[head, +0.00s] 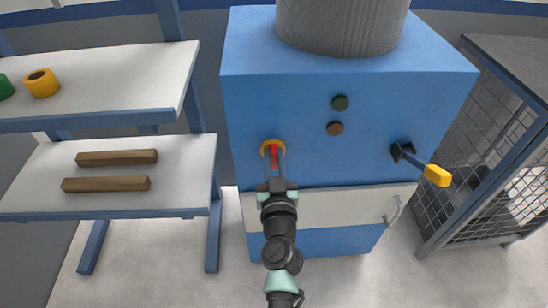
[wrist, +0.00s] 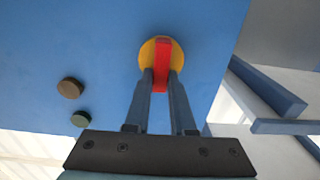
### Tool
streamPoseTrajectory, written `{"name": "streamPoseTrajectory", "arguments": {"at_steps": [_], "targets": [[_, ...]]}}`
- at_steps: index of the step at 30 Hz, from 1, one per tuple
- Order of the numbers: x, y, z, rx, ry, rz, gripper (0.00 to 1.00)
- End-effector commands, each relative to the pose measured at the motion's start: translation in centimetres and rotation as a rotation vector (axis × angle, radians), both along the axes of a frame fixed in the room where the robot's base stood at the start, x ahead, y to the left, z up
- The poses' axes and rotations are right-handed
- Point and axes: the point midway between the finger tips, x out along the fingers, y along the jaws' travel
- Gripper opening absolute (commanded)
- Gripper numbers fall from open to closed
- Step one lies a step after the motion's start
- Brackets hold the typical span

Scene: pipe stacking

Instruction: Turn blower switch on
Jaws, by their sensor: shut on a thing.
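The blower switch (head: 272,150) is a red handle on a round yellow base, on the front left of the blue machine (head: 300,110). In the wrist view the red handle (wrist: 162,60) stands roughly upright in the picture over the yellow disc (wrist: 147,53). My gripper (head: 273,170) reaches up to it from below. In the wrist view my gripper's fingers (wrist: 161,78) lie on both sides of the red handle and are shut on it. The lower part of the handle is partly hidden between the fingers.
A green button (head: 340,103) and a brown button (head: 334,128) sit right of the switch. A lever with a yellow grip (head: 437,175) sticks out further right. A shelf (head: 150,190) with wooden bars stands at left, a mesh cage (head: 485,150) at right.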

Motion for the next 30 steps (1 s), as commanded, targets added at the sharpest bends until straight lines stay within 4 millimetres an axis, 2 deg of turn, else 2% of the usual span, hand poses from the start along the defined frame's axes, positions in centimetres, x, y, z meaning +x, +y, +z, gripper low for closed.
{"name": "streamPoseTrajectory", "arguments": {"at_steps": [8, 14, 30], "targets": [[-0.02, -0.04, -0.04, 0.014, 0.0, 0.0, 0.0], [-0.02, -0.15, -0.08, 0.088, 0.0, 0.0, 0.0], [-0.03, -0.84, -0.33, 0.554, 0.0, -0.001, 0.0]]}}
